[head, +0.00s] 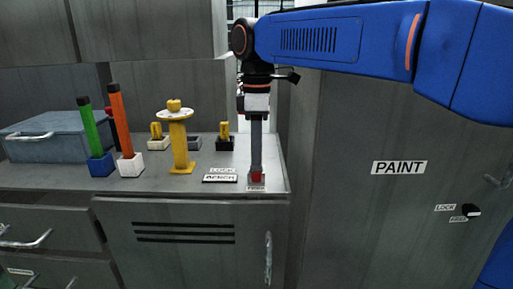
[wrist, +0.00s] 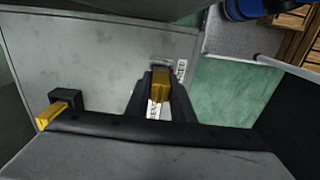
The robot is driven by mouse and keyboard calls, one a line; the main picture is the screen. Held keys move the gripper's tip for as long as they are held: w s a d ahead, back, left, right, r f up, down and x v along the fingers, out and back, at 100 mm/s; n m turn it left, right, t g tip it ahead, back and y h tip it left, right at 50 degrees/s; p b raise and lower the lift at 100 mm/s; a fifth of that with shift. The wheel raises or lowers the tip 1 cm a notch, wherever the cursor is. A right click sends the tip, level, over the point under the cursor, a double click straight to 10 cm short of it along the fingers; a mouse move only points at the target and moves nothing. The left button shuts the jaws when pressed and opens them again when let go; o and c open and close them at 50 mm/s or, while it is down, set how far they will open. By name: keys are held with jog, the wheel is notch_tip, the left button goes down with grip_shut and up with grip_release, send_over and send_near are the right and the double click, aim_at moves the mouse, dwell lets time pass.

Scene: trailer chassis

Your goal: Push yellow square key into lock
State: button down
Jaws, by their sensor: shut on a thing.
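My gripper (wrist: 157,92) is shut on a yellow key (wrist: 181,80), which shows between the dark fingers in the wrist view. In the head view my gripper (head: 256,168) points straight down at the front right corner of the counter, just over a small red piece (head: 256,177) by a white label. The fingers hide most of that piece and the key's lower end. I cannot tell whether the key is in a lock. LOCK-type labels (head: 221,174) lie just left of the gripper.
A yellow post with a round top (head: 180,145), green (head: 89,130) and orange (head: 120,125) sticks and a blue-grey toolbox (head: 42,138) stand left. A PAINT cabinet (head: 370,200) is right.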

jog(key=shift+f, duration=0.85)
jog(key=c, duration=1.5)
grip_release()
jog(key=shift+o, duration=0.2)
notch_tip(320, 180, up, 17)
jog(key=shift+r, duration=0.15)
